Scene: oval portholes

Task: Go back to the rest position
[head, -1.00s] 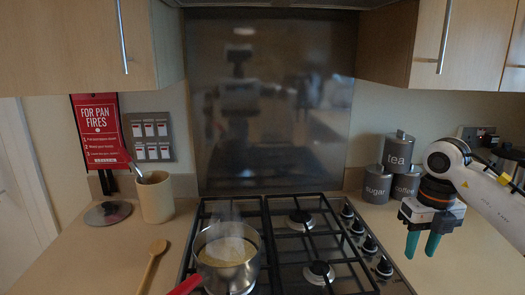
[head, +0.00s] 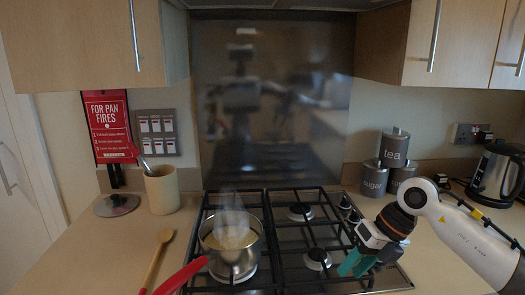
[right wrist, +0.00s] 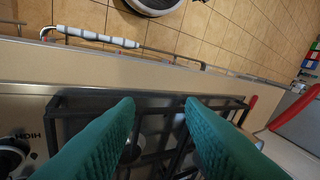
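My right gripper (head: 356,266) hangs over the front right part of the gas hob (head: 312,262), with its teal fingers pointing down. In the right wrist view its two fingers (right wrist: 158,106) stand apart with nothing between them, over the hob's front edge. My left gripper is not in view. A steaming steel pan (head: 232,252) with a red handle (head: 182,277) sits on the left side of the hob, apart from my right gripper.
A wooden spoon (head: 158,257), a utensil pot (head: 162,190) and a lid (head: 117,205) are on the left counter. Grey canisters (head: 394,148) and a kettle (head: 495,175) stand at the back right. Wall cupboards (head: 455,40) hang above. The tiled floor (right wrist: 215,42) shows beyond the hob edge.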

